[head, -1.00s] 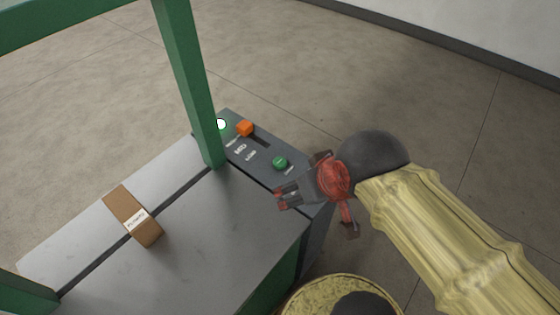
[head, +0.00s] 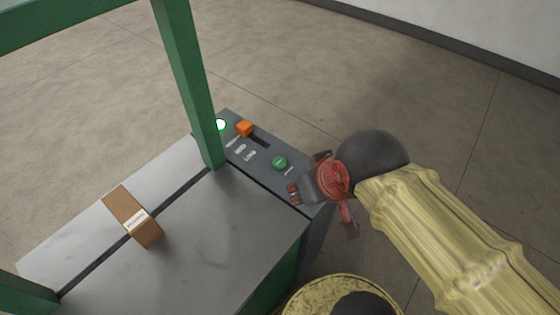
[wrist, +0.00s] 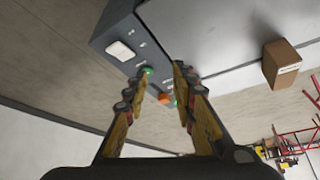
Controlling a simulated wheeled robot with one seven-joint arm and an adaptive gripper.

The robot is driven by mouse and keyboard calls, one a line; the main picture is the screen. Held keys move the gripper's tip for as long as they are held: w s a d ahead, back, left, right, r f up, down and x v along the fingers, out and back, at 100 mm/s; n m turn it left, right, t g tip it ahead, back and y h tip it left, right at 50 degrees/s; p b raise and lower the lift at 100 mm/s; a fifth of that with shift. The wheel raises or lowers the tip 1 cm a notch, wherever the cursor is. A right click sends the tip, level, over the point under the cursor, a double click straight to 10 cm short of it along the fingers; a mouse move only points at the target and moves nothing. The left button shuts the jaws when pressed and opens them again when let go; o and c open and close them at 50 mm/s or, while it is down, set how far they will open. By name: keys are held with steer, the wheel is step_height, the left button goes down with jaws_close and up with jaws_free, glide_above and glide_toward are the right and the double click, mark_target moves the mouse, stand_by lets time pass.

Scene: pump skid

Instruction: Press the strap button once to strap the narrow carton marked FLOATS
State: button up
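The narrow brown carton (head: 124,207) lies across the dark slot of the grey machine table in the head view. Its white label is too small to read. I see no strap around it. The round green button (head: 280,162) sits on the dark control panel (head: 262,179). My gripper (head: 293,194) is just right of and nearer than the button, apart from it in the head view. In the wrist view, my gripper's fingers (wrist: 162,75) stand apart with nothing between them; the green button (wrist: 148,70) shows by the left fingertip. The carton (wrist: 282,64) is at right.
An orange slider knob (head: 244,127) sits at the panel's far end, with MED and LONG marked nearer me. A lit lamp (head: 221,125) shows beside the green frame post (head: 188,85). Red racking (wrist: 290,145) appears in the wrist view. Floor beyond the panel is clear.

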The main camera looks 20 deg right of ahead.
jaws_close()
stand_by(1.4)
